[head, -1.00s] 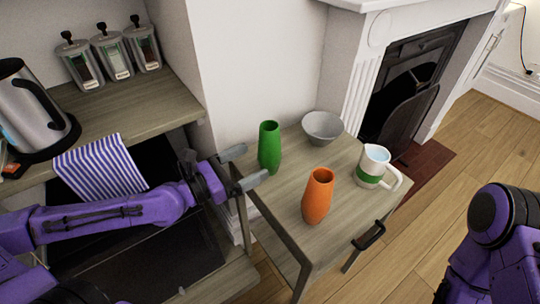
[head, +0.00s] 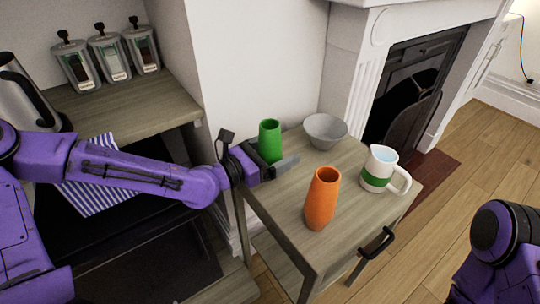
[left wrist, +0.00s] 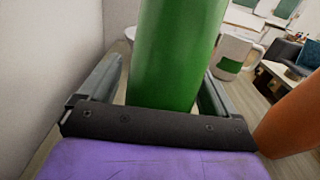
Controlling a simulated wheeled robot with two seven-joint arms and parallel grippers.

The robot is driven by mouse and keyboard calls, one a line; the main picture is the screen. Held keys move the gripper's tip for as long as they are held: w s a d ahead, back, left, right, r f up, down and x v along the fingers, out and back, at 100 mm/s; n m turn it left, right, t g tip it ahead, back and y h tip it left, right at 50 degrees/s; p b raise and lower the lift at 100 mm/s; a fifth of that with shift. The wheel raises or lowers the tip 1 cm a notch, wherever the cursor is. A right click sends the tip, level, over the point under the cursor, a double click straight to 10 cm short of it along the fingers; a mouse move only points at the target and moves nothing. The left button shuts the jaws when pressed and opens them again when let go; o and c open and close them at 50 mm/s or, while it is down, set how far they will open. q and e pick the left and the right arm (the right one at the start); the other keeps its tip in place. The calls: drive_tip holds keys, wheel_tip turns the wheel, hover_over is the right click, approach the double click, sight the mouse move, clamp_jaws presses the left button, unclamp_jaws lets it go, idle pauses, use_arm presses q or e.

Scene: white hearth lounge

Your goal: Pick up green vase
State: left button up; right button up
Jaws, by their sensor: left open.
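The green vase (head: 270,141) stands upright at the back left of the small wooden table, its lower part hidden behind my left gripper in the head view. My left gripper (head: 282,160) is at the vase, low on its body. In the left wrist view the green vase (left wrist: 176,55) stands between the two open fingers of the left gripper (left wrist: 165,85), with a gap seen at the left finger. The right arm shows at the lower right of the head view, but its gripper is out of view.
An orange vase (head: 322,198) stands right of the green one, close to the gripper's side. A grey bowl (head: 325,130) and a white and green mug (head: 383,170) stand on the table (head: 283,222). A wall rises behind the table's left side.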

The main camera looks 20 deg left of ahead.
use_arm(q)
drive_tip(key=c, duration=1.2)
drive_tip(key=shift+c, duration=0.3)
drive_tip(key=shift+r, duration=0.15)
